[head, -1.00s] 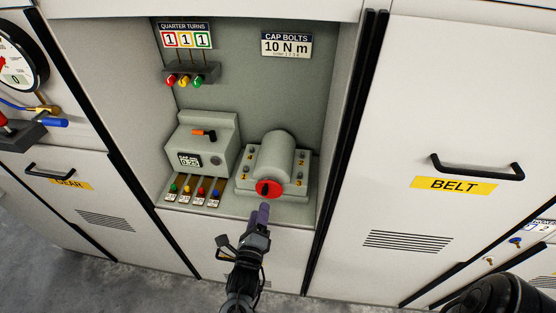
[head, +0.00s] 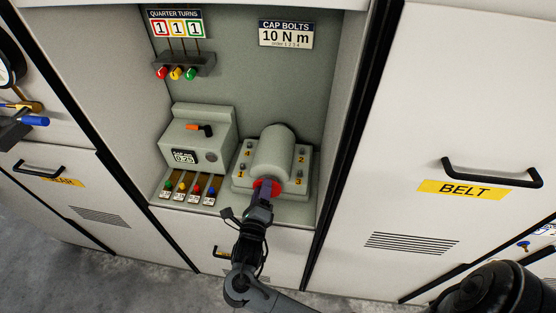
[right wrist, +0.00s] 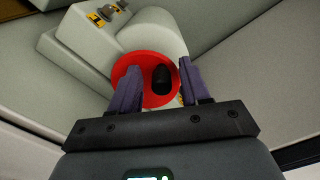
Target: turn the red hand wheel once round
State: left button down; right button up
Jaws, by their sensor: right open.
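The red hand wheel (head: 274,187) is on the front end of a grey rounded housing in the open cabinet bay. In the head view my right gripper (head: 264,188) reaches up to it and covers part of it. In the right wrist view the red wheel (right wrist: 152,68) shows with its black knob (right wrist: 161,80). My right gripper's (right wrist: 155,84) purple fingers are open, one on each side of the knob, with a gap beside it; contact cannot be told. My left gripper is not seen.
The grey housing (head: 273,152) has bolts numbered 1 to 4. Left of it is a grey box (head: 205,135) with an orange lever, with several coloured-tipped items (head: 188,190) in front. A BELT door handle (head: 490,174) sticks out at right.

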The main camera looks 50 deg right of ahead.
jog(key=shift+d, duration=0.2)
jog(key=c, duration=0.4)
jog(key=shift+o, duration=0.2)
jog(key=shift+s+d+f+m+b, duration=0.15)
jog(key=shift+s+f+m+b, duration=0.15)
jog(key=shift+m+b, duration=0.85)
jog(key=shift+r+b, duration=0.1)
jog(key=shift+b, duration=0.65)
jog(key=shift+r, duration=0.1)
jog(key=shift+d, duration=0.1)
